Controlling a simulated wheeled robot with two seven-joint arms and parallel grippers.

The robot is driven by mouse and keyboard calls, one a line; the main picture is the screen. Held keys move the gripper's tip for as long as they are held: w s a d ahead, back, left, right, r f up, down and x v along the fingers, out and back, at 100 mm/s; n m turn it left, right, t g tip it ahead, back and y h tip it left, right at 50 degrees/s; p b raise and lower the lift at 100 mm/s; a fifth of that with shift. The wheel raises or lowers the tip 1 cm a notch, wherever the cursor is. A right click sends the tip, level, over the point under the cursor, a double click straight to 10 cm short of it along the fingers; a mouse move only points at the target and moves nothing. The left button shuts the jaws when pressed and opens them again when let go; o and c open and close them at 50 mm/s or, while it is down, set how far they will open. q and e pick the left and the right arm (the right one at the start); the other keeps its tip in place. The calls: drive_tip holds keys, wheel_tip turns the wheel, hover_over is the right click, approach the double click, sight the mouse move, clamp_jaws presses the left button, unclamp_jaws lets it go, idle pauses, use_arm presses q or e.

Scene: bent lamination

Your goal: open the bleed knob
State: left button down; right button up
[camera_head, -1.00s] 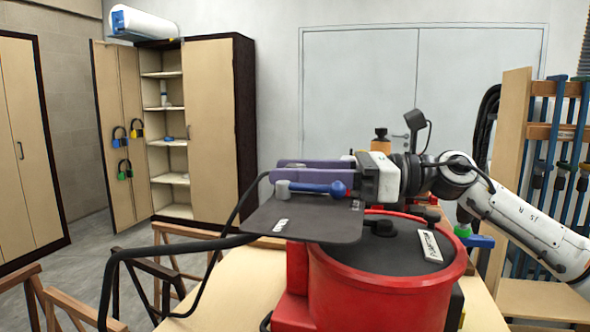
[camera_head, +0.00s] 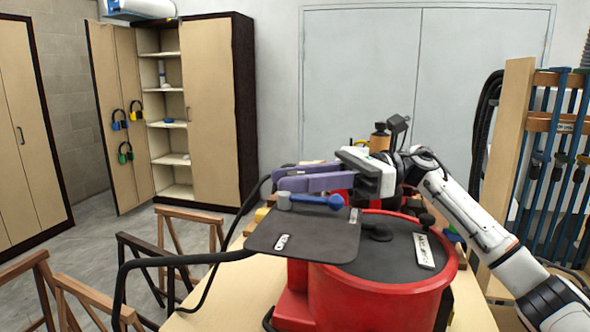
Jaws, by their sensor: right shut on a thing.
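A red round vessel (camera_head: 375,292) with a dark lid stands on the bench. A dark flat plate (camera_head: 300,240) at its left carries a blue handle (camera_head: 322,200) with a grey round end (camera_head: 284,200). A black knob (camera_head: 378,231) sits on the lid. I cannot tell for sure which part is the bleed knob. My right gripper (camera_head: 296,177) points left, its purple fingers just above and behind the blue handle. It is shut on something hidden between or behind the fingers. My left gripper is not in view.
The light wooden bench (camera_head: 225,298) is bare at the left of the vessel. A black hose (camera_head: 185,259) runs across it. Wooden trestles (camera_head: 165,246) stand at the left. A rack of blue clamps (camera_head: 555,150) stands at the right. An orange bottle (camera_head: 379,139) is behind my gripper.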

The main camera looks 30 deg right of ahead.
drive_tip(key=o, duration=1.1)
drive_tip(key=shift+c, duration=0.2)
drive_tip(key=b+v, duration=0.2)
drive_tip(key=v, duration=0.8)
drive_tip(key=shift+d+b, duration=0.15)
drive_tip(key=shift+b, duration=0.2)
